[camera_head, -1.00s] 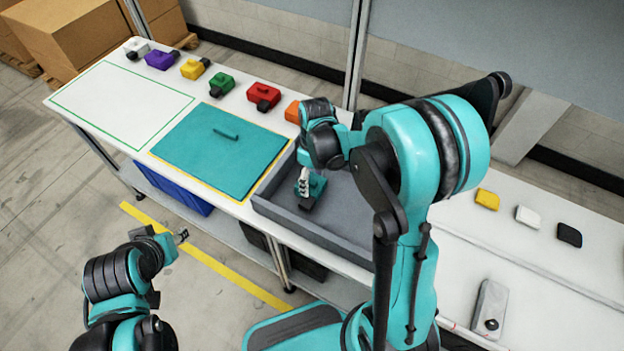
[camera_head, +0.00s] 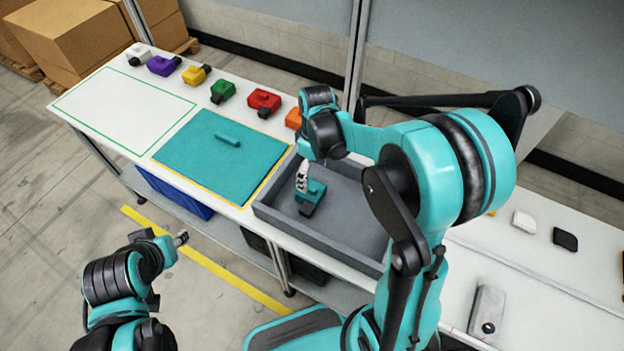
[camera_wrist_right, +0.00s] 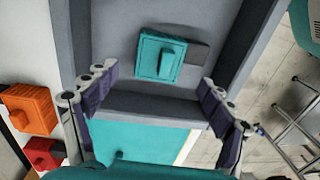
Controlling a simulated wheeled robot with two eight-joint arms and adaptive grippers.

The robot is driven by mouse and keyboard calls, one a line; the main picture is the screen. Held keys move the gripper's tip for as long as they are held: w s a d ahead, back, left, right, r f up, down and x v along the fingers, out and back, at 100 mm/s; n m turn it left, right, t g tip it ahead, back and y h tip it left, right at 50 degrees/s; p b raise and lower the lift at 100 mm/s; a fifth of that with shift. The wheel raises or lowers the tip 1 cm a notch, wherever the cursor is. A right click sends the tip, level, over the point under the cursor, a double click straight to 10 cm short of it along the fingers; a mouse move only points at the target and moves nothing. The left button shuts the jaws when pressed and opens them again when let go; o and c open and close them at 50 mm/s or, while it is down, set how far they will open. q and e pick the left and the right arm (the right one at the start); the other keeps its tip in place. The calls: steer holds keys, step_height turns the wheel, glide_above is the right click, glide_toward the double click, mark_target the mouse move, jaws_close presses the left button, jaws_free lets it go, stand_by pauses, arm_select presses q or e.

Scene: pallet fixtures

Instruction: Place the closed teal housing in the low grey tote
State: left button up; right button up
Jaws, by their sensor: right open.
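The teal housing (camera_head: 312,192), a small block with a raised top and a dark part on one side, rests on the floor of the low grey tote (camera_head: 318,237). In the right wrist view the housing (camera_wrist_right: 160,56) lies clear of the fingers, inside the tote's grey wall (camera_wrist_right: 150,105). My right gripper (camera_head: 302,180) is just above the housing. Its two fingers (camera_wrist_right: 158,78) are spread wide with nothing between them. My left gripper (camera_head: 182,239) is low at the left, away from the bench; its jaws are too small to read.
A teal mat (camera_head: 200,160) with a teal bar (camera_head: 228,139) lies left of the tote. Orange (camera_head: 294,118), red (camera_head: 264,102), green (camera_head: 222,91) and other coloured housings line the bench's back edge. A green-outlined white area (camera_head: 120,105) is bare. A grey device (camera_head: 487,308) lies at right.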

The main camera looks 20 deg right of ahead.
steer(key=s+a+r+m+t+p, duration=0.1)
steer(key=s+r+m+t, duration=0.6)
steer(key=s+r, duration=0.4)
steer(key=shift+s+a+r+m+t+h, duration=0.15)
steer(key=shift+s+r+m+t+h, duration=0.2)
steer(key=shift+s+m, duration=0.2)
steer(key=shift+f, duration=0.1)
step_height(320, 180, down, 5)
steer(key=b, duration=0.4)
steer(key=shift+b, duration=0.4)
